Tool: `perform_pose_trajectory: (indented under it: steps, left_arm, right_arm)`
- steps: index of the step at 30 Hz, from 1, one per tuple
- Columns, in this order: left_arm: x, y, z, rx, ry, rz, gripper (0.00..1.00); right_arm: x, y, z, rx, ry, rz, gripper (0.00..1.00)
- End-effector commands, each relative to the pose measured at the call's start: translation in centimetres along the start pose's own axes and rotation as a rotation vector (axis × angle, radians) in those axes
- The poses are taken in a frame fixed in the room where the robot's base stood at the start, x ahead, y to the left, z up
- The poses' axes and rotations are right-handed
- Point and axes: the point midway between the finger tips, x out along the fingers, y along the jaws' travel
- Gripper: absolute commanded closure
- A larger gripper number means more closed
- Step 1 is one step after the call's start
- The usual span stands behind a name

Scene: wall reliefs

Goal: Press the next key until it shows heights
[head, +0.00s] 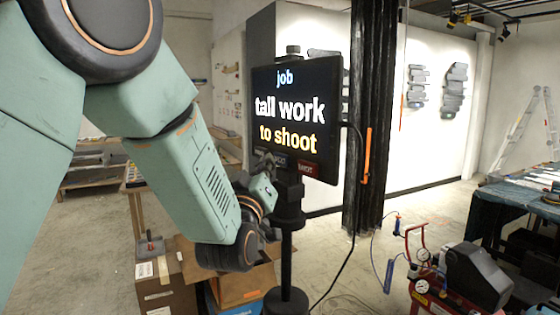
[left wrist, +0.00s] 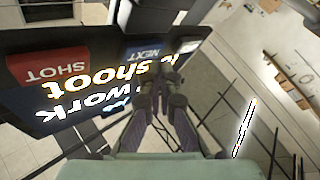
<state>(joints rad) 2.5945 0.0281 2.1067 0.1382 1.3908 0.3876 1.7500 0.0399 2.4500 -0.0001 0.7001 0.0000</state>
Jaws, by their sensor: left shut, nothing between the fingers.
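A black screen (head: 297,115) on a dark stand reads "job" in blue, "tall work" in white and "to shoot" in yellow. A row of keys runs along its lower edge. In the left wrist view the screen (left wrist: 90,95) appears upside down, with a blue key marked NEXT (left wrist: 146,52) and a red key marked SHOT (left wrist: 48,70). My left gripper (head: 268,162) is shut and empty at the screen's lower left edge. In the left wrist view its fingertips (left wrist: 155,88) are near the NEXT key; I cannot tell whether they touch it. My right gripper is out of view.
A black cable hangs from the screen's right side. Cardboard boxes (head: 165,285) stand below my left arm. A red compressor (head: 450,285) and a dark-covered table (head: 515,205) are at the right. Grey reliefs (head: 455,90) hang on the white wall. Open floor lies between.

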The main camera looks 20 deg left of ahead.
Motion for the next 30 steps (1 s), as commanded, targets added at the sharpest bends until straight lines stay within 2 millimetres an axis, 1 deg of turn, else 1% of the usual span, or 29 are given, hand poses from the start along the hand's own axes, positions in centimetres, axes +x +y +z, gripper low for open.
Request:
perform_pose_trajectory:
  steps: [10,30]
  left_arm:
    - [0.48,0.52,0.37,0.001,0.0,0.001,1.0]
    - [0.7,0.68,0.52,0.001,0.0,0.0,1.0]
  right_arm:
    - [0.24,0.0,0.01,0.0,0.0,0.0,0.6]
    - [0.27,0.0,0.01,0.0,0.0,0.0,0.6]
